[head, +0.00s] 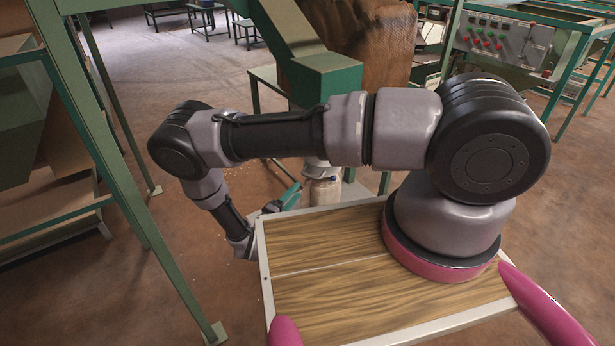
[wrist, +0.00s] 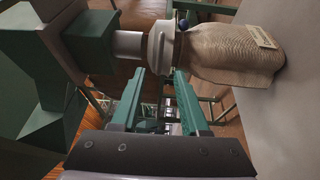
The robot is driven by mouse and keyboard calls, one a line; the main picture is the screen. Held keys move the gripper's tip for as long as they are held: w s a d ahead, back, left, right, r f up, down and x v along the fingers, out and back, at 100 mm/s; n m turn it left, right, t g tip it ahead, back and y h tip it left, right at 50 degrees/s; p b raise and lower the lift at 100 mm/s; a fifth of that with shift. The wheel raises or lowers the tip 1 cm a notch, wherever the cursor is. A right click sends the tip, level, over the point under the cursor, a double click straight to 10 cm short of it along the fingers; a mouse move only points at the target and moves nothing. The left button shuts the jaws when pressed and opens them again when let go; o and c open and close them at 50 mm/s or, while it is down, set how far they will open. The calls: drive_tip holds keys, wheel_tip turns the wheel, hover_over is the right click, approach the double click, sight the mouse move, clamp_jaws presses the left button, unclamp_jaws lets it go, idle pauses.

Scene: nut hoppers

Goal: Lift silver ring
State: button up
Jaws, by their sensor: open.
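In the wrist view, which is turned sideways, a silver-white ring (wrist: 158,45) sits around the join between a metal spout (wrist: 128,44) and the mouth of a pale sack (wrist: 230,52). A small blue knob (wrist: 183,24) is at the ring's edge. My gripper (wrist: 160,74) is open, with its two green fingers apart and their tips just short of the ring; nothing is between them. In the head view the sack (head: 325,191) hangs beyond the wooden deck, and my gripper (head: 290,196) is beside it at left. My arm hides much of the spout and ring there.
The green hopper chute (head: 325,75) stands above the sack. A green frame post (head: 125,170) is close on the left. A large brown sack (head: 372,40) and a control panel (head: 503,38) are behind. Open brown floor (head: 215,285) lies at lower left.

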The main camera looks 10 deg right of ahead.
sight(310, 177)
drive_tip(key=x, duration=1)
clamp_jaws()
drive_tip(key=shift+f, duration=0.1)
idle(1.1)
